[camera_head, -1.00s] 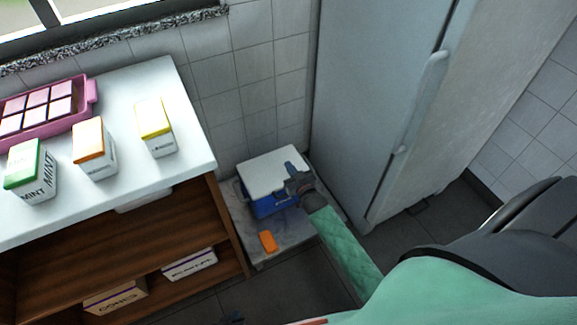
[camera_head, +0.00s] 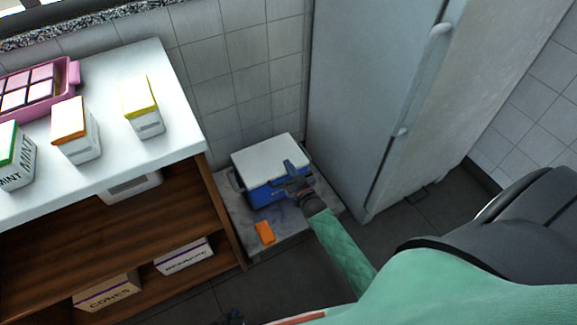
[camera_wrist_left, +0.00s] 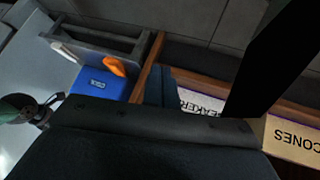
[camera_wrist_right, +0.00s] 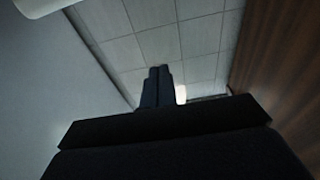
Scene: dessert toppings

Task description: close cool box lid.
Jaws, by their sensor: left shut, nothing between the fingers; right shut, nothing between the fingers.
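The cool box (camera_head: 268,193) is blue with a white lid (camera_head: 268,155) and stands on a low grey slab beside the fridge. The lid lies over the box top and looks flat; a small gap cannot be ruled out. My right gripper (camera_head: 290,170) is shut and empty at the lid's front right part, overlapping it in the picture; contact cannot be told. Its shut fingers (camera_wrist_right: 157,85) point at the tiled wall in the right wrist view. My left gripper (camera_head: 233,317) is at the bottom edge, away from the box; its fingers (camera_wrist_left: 160,85) are shut in the left wrist view. The box's blue side (camera_wrist_left: 100,84) shows there.
An orange block (camera_head: 265,232) lies on the grey slab (camera_head: 285,228) in front of the box. The wooden shelf unit (camera_head: 225,215) stands to the left, with cartons on its white top. The fridge (camera_head: 365,100) stands close on the right.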

